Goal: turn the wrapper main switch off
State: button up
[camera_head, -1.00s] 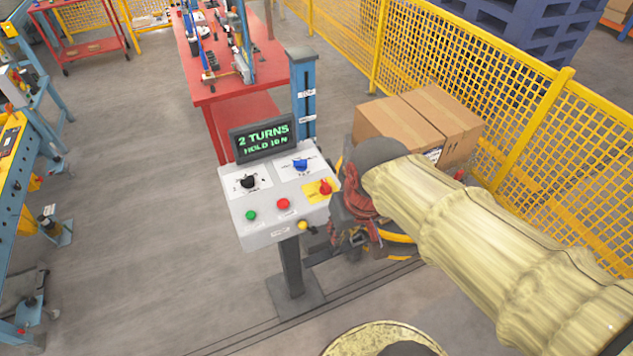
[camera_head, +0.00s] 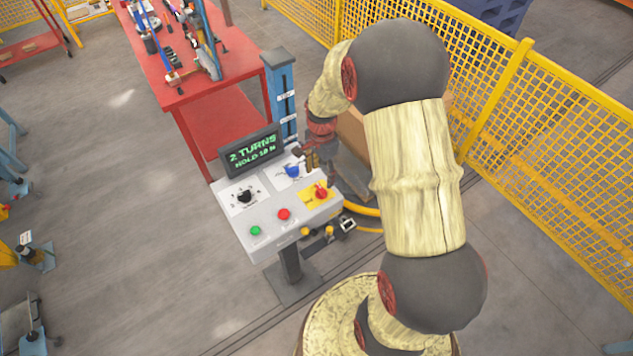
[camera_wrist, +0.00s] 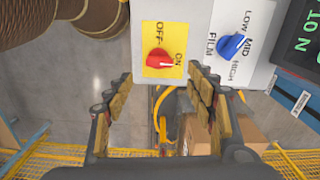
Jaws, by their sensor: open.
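The wrapper main switch is a red knob (camera_head: 321,192) on a yellow plate at the right side of the grey control panel (camera_head: 262,232). In the wrist view the knob (camera_wrist: 160,62) lies between OFF and ON labels, its handle seeming to lie toward ON. My gripper (camera_wrist: 152,86) is open and empty. Its two fingers stand left and right of the switch in the wrist view, apart from the knob.
A blue film knob (camera_head: 292,171), a black knob (camera_head: 244,196), red (camera_head: 284,214) and green (camera_head: 256,231) buttons share the panel. A display (camera_head: 252,152) stands at its back edge. Cardboard boxes (camera_wrist: 238,130) lie beyond the panel. Yellow mesh fence (camera_head: 560,130) runs along the right.

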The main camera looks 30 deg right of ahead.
aim_at(321, 188)
jog(key=shift+s+f+m, duration=0.1)
jog(key=shift+m, duration=0.4)
jog(key=shift+f, duration=3.8)
jog(key=shift+c, duration=0.6)
jog(key=c, duration=1)
